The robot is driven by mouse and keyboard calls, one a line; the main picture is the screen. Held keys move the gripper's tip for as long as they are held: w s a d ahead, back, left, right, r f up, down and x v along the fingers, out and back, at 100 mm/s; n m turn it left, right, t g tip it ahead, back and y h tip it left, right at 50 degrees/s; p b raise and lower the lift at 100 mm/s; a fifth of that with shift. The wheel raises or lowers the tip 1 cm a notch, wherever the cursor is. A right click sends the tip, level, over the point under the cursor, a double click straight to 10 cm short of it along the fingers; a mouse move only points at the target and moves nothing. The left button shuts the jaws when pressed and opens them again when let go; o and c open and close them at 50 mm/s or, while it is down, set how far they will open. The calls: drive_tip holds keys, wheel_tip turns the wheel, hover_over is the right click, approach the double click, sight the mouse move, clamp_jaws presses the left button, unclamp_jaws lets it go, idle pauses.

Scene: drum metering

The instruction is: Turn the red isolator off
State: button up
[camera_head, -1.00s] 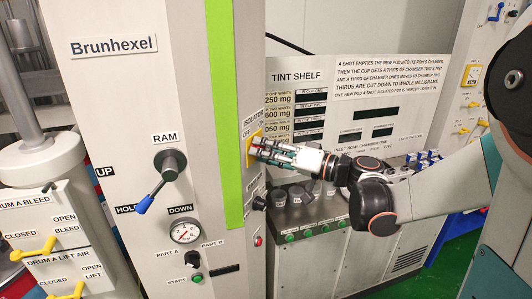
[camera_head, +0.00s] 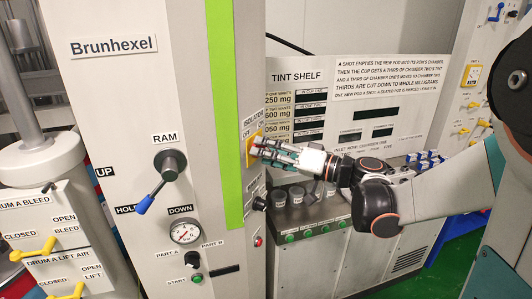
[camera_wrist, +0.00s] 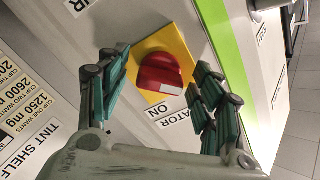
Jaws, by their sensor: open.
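The red isolator (camera_wrist: 160,74) is a round red knob with a pale mark on its grip, set on a yellow plate (camera_wrist: 178,38). In the wrist view it sits between my two open fingers, a little beyond their tips. The label beside it reads ON near the pale mark. My gripper (camera_wrist: 160,85) is open, with a finger on each side of the knob; I cannot tell whether either touches it. In the head view my gripper (camera_head: 258,149) is at the cabinet's side panel, and it hides the knob; the yellow plate (camera_head: 255,143) shows partly behind it.
The ram lever (camera_head: 158,180) with a blue tip and a pressure gauge (camera_head: 186,231) are on the cabinet front. A black knob (camera_head: 260,204) sits below the isolator. The tint shelf panel (camera_head: 350,110) and several grey pods (camera_head: 296,194) stand right of the cabinet.

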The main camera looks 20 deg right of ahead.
drive_tip(key=v, duration=1.1)
drive_tip(key=shift+s, duration=0.15)
drive_tip(key=shift+d, duration=0.1)
